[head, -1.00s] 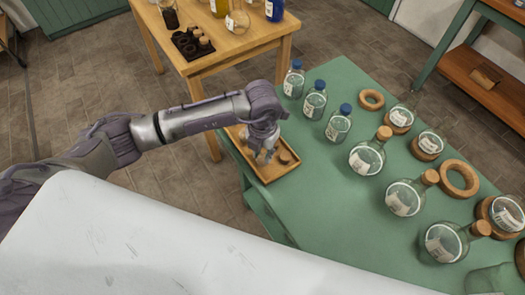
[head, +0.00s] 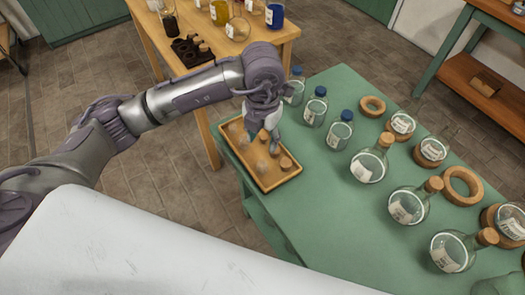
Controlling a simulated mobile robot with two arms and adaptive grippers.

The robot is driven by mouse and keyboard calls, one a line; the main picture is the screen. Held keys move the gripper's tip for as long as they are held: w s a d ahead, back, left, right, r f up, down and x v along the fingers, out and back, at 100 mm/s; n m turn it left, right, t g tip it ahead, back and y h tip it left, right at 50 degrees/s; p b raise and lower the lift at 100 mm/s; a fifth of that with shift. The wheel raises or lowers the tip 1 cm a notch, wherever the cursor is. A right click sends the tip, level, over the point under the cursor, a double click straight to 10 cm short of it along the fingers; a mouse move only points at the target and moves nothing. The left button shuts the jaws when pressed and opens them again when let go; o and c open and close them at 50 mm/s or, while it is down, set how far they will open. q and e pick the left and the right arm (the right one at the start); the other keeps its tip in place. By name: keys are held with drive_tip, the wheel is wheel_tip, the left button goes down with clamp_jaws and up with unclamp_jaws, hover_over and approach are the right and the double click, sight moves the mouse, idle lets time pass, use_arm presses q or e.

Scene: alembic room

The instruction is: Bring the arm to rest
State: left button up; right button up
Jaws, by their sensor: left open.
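My left arm reaches in from the left. Its gripper (head: 264,141) is open above the wooden tray (head: 268,186) at the left end of the green table (head: 330,210). The fingers point down over the tray's far right part. A few small corks (head: 286,163) and clear, glassy pieces (head: 246,140) lie in the tray. Nothing shows held between the fingers. My right gripper is not in view.
Bottles with blue caps (head: 339,130) stand just right of the gripper. Several corked round flasks (head: 369,165) and cork rings (head: 462,186) fill the table's right side. A wooden table (head: 195,60) with bottles stands behind.

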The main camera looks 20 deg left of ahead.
use_arm(q)
wheel_tip(320, 180, up, 2)
drive_tip(key=shift+r, duration=0.2)
idle(0.4)
